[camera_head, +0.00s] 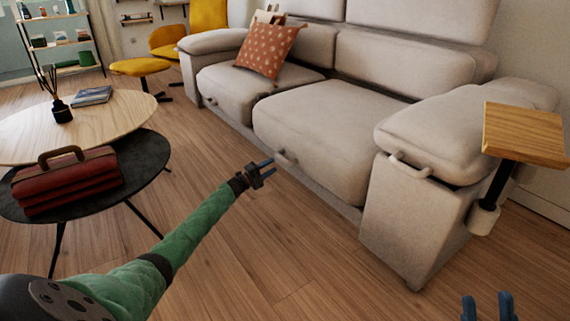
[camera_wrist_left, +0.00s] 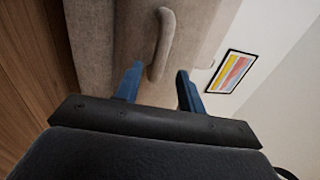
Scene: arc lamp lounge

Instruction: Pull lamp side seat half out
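The grey sofa has two seats, a left one (camera_head: 255,88) and a right one (camera_head: 325,125), each with a front pull handle. The right seat's handle (camera_head: 283,158) is just beyond my left gripper (camera_head: 268,168). In the left wrist view a curved handle (camera_wrist_left: 163,42) stands ahead of and between the open blue fingertips (camera_wrist_left: 158,84); contact is not visible. My right gripper (camera_head: 488,305) is open and empty at the bottom right, away from the seats; only its fingers show. No lamp is visible, so I cannot tell which seat is beside it.
The sofa's right armrest (camera_head: 445,125) has its own handle (camera_head: 410,167) and a small wooden side table (camera_head: 525,133). Round tables (camera_head: 85,122) with a red bag (camera_head: 68,180) stand at the left. Wooden floor (camera_head: 260,245) is clear before the sofa.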

